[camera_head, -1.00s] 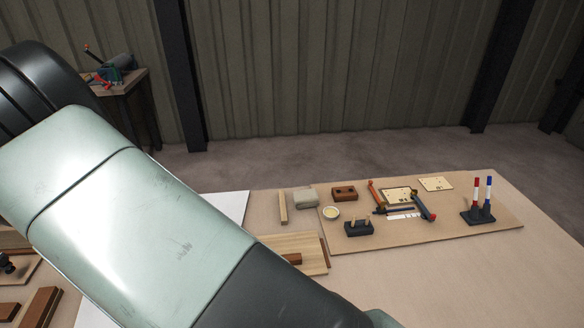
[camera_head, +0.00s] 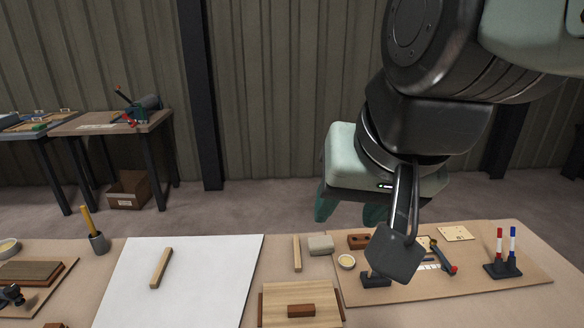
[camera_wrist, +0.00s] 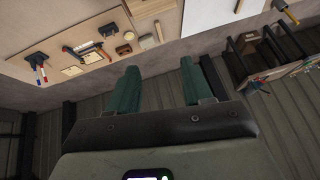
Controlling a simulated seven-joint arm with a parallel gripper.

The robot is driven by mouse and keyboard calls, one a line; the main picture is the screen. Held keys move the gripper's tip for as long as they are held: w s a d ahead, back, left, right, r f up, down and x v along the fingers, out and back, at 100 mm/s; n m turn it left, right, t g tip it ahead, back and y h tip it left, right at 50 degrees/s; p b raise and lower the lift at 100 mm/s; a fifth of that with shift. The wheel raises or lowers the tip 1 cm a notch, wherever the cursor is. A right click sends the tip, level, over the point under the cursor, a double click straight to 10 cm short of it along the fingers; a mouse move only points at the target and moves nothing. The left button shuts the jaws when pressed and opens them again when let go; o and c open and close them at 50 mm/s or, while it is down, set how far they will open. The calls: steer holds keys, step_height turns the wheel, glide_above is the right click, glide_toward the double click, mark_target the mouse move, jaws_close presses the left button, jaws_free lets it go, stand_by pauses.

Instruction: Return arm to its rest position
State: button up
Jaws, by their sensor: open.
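My gripper (camera_head: 350,208) hangs beyond the back edge of the workbench in the head view, with its green fingers pointing down. My arm comes in from the upper right, and a dark part of it covers some of the tool board. In the wrist view my gripper (camera_wrist: 160,75) shows two green fingers spread well apart with nothing between them. The workbench (camera_head: 210,245) lies below in the head view. A wooden stick (camera_head: 161,268) lies on a white sheet (camera_head: 205,285), clear of my gripper.
A tan board (camera_head: 470,285) at the right holds a stand with red and blue markers (camera_head: 503,262) and several small items. A wooden board with a brown block (camera_head: 301,311) lies front centre. A side table (camera_head: 95,124) stands behind.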

steer(key=shift+n+h, duration=0.6)
steer(key=shift+n, duration=0.2)
steer(key=s+d, duration=0.1)
steer(key=s+d+f, duration=0.1)
steer(key=s, duration=0.1)
steer(key=shift+s+d, duration=0.15)
steer(key=shift+s, duration=0.15)
